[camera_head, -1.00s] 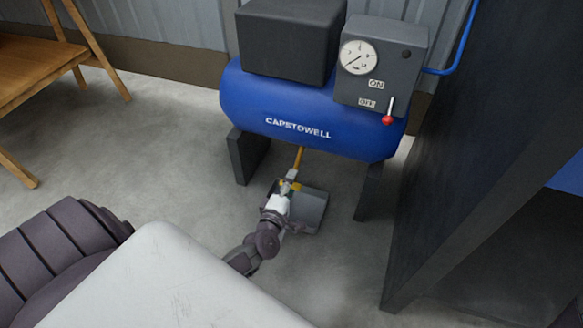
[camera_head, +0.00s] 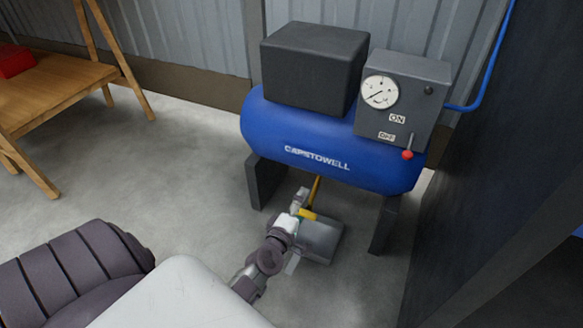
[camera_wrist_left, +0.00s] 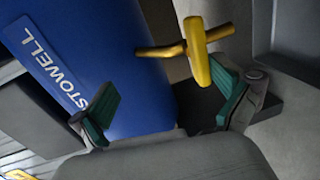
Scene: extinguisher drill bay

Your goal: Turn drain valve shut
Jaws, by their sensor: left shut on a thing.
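The drain valve has a yellow handle (camera_head: 308,214) under the blue compressor tank (camera_head: 330,150). A yellow-orange pipe (camera_head: 315,188) rises from it towards the tank. In the left wrist view the yellow handle (camera_wrist_left: 202,60) is a crossbar on a stem, near the right-hand finger. My left gripper (camera_head: 297,230) is at the valve, low under the tank, and shut on the handle. Its green-padded fingers (camera_wrist_left: 165,105) stand wide apart in the wrist view, and the exact contact is hard to see. My right gripper is out of view.
A grey tray (camera_head: 328,240) lies on the floor beneath the valve. Dark tank legs (camera_head: 264,182) stand on both sides. A gauge box (camera_head: 402,98) with a red-knobbed lever is above. A dark panel (camera_head: 470,170) closes off the right. Floor at left is clear near a wooden bench (camera_head: 60,85).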

